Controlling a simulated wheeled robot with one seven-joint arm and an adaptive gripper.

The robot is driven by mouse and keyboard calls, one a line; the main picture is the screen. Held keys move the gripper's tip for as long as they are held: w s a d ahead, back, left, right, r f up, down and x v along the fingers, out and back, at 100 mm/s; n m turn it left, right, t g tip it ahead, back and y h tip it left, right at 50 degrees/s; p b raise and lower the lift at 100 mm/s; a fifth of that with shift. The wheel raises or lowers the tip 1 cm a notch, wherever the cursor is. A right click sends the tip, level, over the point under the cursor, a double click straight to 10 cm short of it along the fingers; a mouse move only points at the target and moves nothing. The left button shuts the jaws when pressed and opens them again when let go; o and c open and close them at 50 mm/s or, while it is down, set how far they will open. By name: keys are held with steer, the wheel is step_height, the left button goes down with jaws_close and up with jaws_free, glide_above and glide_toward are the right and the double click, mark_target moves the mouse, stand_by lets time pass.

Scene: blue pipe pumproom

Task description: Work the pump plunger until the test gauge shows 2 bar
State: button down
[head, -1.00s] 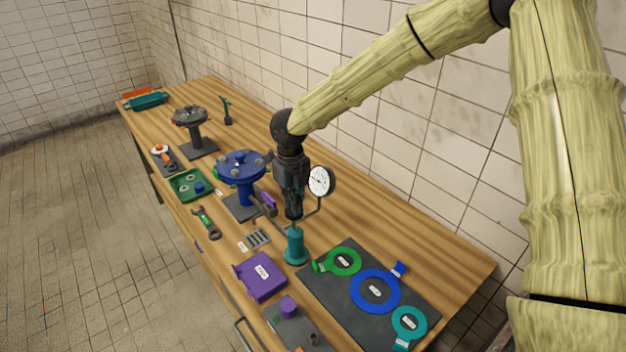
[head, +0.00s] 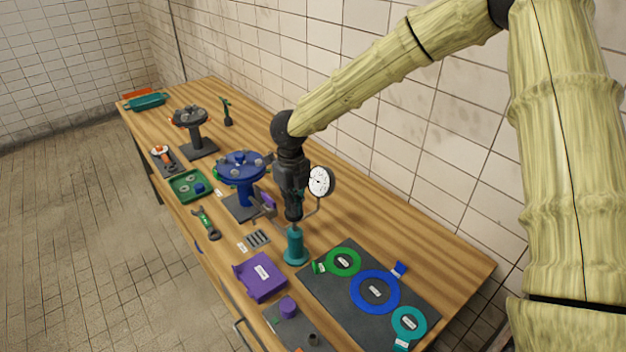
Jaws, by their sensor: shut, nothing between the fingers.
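The teal pump (head: 295,246) stands upright on the bench, with a thin tube running from it toward the gauge. The test gauge (head: 320,181) has a round white face and stands just right of my gripper; its needle and reading are too small to make out. My gripper (head: 294,217) points straight down above the pump, shut and empty, with its tips at the top of the pump. The plunger top is mostly hidden by the fingertips, and I cannot tell whether they touch it.
A blue flanged stand (head: 241,166) is close left of my gripper. A purple box (head: 261,276) lies in front of the pump. A dark mat (head: 328,282) with green, blue and teal rings lies to the right. The bench (head: 408,245) is clear behind the mat.

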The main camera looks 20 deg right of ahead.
step_height(320, 180, up, 8)
steer(key=p, duration=0.6)
stand_by(0.6)
stand_by(0.5)
